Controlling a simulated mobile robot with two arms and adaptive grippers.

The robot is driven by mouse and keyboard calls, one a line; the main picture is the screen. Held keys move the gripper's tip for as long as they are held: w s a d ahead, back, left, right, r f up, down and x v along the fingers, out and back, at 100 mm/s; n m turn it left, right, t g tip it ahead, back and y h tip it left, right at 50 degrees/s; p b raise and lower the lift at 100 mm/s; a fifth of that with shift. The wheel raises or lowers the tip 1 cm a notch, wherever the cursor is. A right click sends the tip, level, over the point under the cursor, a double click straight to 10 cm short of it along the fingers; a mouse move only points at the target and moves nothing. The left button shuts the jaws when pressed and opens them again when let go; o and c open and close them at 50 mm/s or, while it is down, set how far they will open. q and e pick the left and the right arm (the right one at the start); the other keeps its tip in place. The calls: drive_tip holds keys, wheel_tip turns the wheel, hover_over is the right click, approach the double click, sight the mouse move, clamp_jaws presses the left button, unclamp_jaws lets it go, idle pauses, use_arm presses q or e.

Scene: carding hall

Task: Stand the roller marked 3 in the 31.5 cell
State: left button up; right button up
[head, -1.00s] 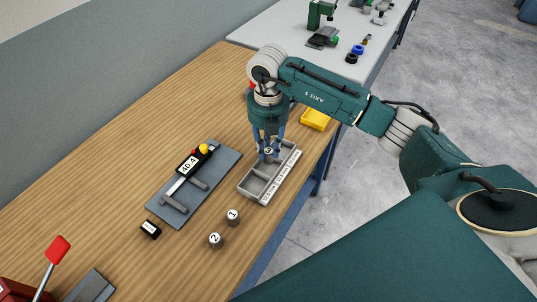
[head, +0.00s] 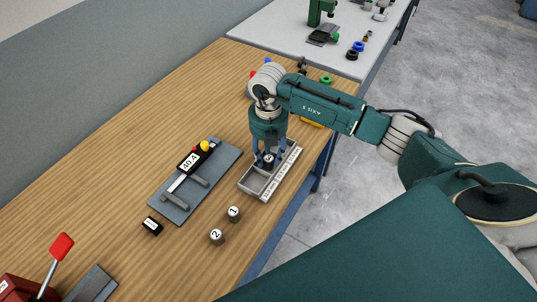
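The roller marked 3 (head: 268,159) is a small dark cylinder with a white numbered top. It is upright between the fingers of my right gripper (head: 269,155), which looks shut on it. Both are at the grey sorting tray (head: 256,192), around its middle. The fingers hide part of the tray's far cells, and I cannot tell whether the roller touches a cell floor. The near cell looks empty. White labels run along the tray's right edge, too small to read surely. My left gripper is not in view.
Rollers marked 1 (head: 234,213) and 2 (head: 217,236) stand in front of the tray. A red-knobbed lever (head: 61,246) stands at lower left.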

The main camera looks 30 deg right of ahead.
sight(268, 158)
drive_tip(key=shift+r, duration=0.55)
wheel_tip(268, 158, up, 11)
drive_tip(key=b, duration=0.3)
drive_tip(key=shift+r+b, duration=0.15)
drive_tip(key=shift+b, duration=0.25)
